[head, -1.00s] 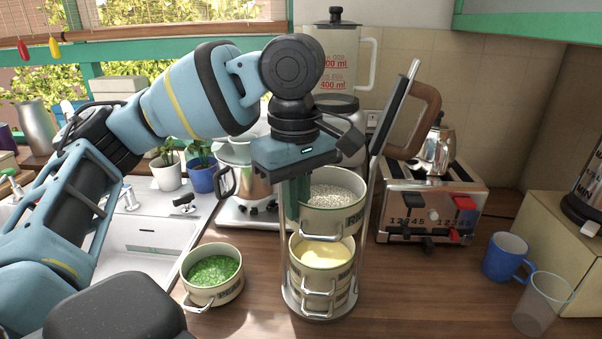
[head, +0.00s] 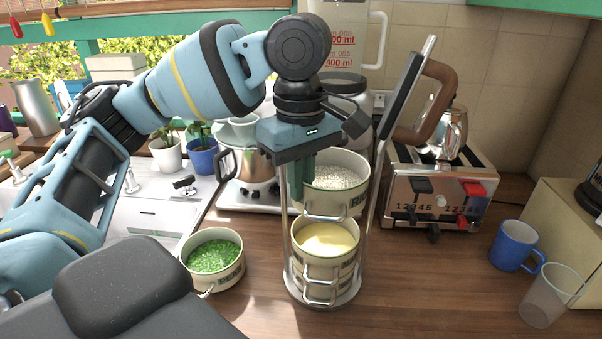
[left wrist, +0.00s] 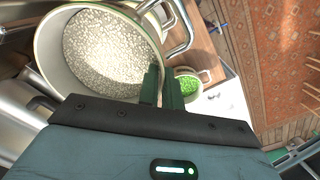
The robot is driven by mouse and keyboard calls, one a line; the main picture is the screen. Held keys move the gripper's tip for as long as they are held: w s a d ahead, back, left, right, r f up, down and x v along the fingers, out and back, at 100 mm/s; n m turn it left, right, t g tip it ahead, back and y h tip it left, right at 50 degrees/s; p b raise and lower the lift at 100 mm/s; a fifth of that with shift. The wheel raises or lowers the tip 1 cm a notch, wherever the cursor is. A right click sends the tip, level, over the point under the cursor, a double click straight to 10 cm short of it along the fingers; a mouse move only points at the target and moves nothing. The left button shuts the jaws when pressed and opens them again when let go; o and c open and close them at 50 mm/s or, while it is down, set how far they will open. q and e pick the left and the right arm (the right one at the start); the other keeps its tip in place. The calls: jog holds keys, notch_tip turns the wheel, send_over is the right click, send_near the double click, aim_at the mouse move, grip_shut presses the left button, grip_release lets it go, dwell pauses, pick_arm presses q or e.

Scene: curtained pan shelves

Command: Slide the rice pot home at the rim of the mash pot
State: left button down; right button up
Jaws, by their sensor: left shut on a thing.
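The rice pot (head: 345,206), cream with a dark rim and full of white grains, stands upright between the metal rods of a carrier rack (head: 368,212). The mash pot (head: 345,264), with yellow mash inside, is lower in the same rack. In the head view the rice pot's base shows just above the mash pot's far rim; I cannot tell whether they touch. My left gripper (head: 301,190) is shut on the rice pot's wall at its rim. The left wrist view shows its fingers (left wrist: 163,88) at the rim of the rice pot (left wrist: 50,50). My right gripper is out of view.
A pot of green peas (head: 232,280) stands left of the rack. A toaster (head: 410,185) and the rack's raised handle (head: 428,100) are at the right. A blue mug (head: 512,247) and a clear cup (head: 545,300) stand farther right. Counter between rack and mug is clear.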

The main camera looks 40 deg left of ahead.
aim_at(302, 210)
pick_arm(q)
jog(key=shift+f, duration=1.75)
jog(key=shift+d, duration=0.1)
